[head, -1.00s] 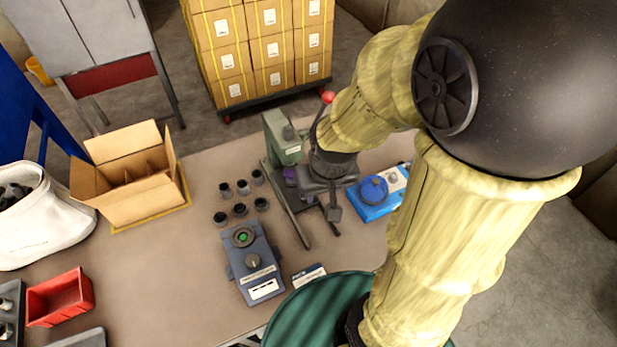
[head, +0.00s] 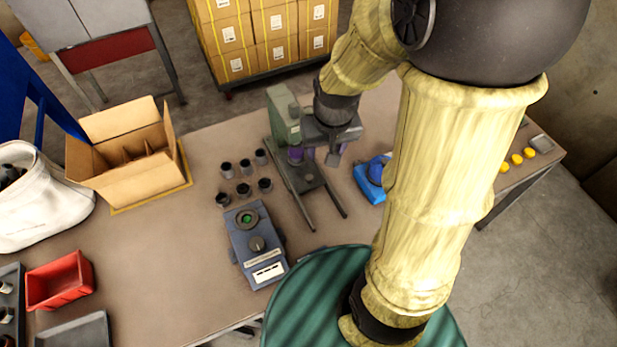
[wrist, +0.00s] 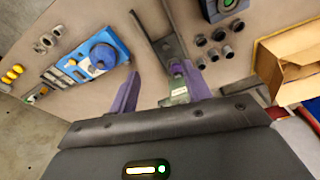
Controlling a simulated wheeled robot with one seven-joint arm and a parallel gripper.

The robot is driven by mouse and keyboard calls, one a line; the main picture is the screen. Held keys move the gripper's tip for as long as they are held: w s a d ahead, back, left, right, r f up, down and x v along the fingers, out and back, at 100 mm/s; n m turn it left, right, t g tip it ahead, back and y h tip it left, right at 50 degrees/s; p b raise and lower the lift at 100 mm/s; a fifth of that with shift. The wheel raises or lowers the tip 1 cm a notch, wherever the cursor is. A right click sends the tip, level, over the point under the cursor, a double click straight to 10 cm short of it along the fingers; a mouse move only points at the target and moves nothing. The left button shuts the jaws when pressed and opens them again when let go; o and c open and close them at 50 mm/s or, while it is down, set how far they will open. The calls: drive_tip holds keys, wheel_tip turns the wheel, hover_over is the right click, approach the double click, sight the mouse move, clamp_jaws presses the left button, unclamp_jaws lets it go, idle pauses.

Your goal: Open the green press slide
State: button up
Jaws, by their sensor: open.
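The green press (head: 284,115) stands on the table in the head view, with its dark slide base and two rails (head: 306,185) running toward the front. My gripper (head: 316,157) is above the slide, just to the right of the press column. In the wrist view its two purple fingers (wrist: 160,68) are apart, and nothing is seen held between them. The slide also shows there beyond the fingertips (wrist: 158,35), and a small part of the green press (wrist: 179,96) shows between the fingers. I cannot tell whether a finger touches the slide.
Several dark cups (head: 244,189) and a blue-grey control box (head: 256,246) stand left of the press. A blue device (head: 369,183) sits close on its right, partly behind my arm. An open carton (head: 135,180) and a red bin (head: 60,286) are farther left.

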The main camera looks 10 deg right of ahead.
drive_tip(key=m+g+b, duration=0.2)
drive_tip(key=b, duration=0.6)
hover_over(309, 177)
wheel_tip(309, 177, down, 14)
drive_tip(key=shift+r, duration=0.1)
wheel_tip(309, 177, down, 17)
drive_tip(key=shift+f+p, duration=0.2)
drive_tip(key=shift+p, duration=1)
drive_tip(key=shift+c, duration=0.2)
clamp_jaws()
